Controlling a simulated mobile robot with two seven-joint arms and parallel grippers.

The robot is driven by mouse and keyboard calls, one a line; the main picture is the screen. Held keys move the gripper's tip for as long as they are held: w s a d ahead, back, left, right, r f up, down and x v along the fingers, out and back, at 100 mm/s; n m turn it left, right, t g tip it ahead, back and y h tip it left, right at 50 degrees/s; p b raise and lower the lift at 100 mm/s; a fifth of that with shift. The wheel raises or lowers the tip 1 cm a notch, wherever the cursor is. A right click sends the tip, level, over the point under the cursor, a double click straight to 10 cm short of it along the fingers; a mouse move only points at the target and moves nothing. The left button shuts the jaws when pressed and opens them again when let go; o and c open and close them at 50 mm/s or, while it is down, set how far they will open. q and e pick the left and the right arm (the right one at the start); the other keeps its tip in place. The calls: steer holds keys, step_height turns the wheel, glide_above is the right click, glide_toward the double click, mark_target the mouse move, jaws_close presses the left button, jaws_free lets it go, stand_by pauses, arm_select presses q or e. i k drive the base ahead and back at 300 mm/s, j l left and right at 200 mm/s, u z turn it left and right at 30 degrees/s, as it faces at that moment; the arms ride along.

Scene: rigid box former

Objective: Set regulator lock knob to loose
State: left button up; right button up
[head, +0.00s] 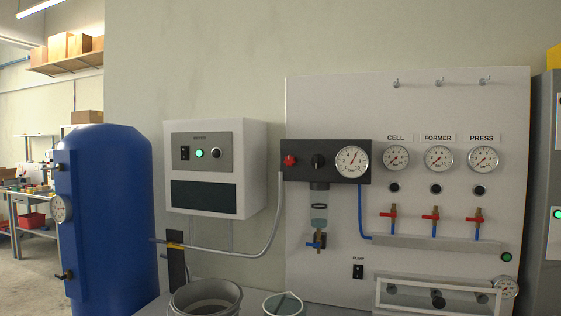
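A dark regulator block (326,176) is mounted on the upper left of the white wall panel (350,95). It carries a red knob (290,160) at its left, a black knob (318,161) in its middle and a round white gauge (352,161) at its right. No label tells which knob is the regulator lock knob, and I cannot tell the setting of either. A clear bowl (319,212) with a blue-handled valve (317,240) hangs below the block. Neither of my grippers shows in the head view.
Three gauges marked CELL (396,158), FORMER (439,158) and PRESS (483,158) sit above red-handled valves. A white control box (258,170) and a blue tank (105,220) stand left. Grey bins (206,299) are below. The space before the regulator looks clear.

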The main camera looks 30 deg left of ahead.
mark_target(289, 160)
steer(key=j+z, duration=0.1)
steer(key=j, duration=0.75)
steer(key=k+j, duration=0.15)
steer(key=j, duration=0.7)
steer(key=i+z, duration=0.05)
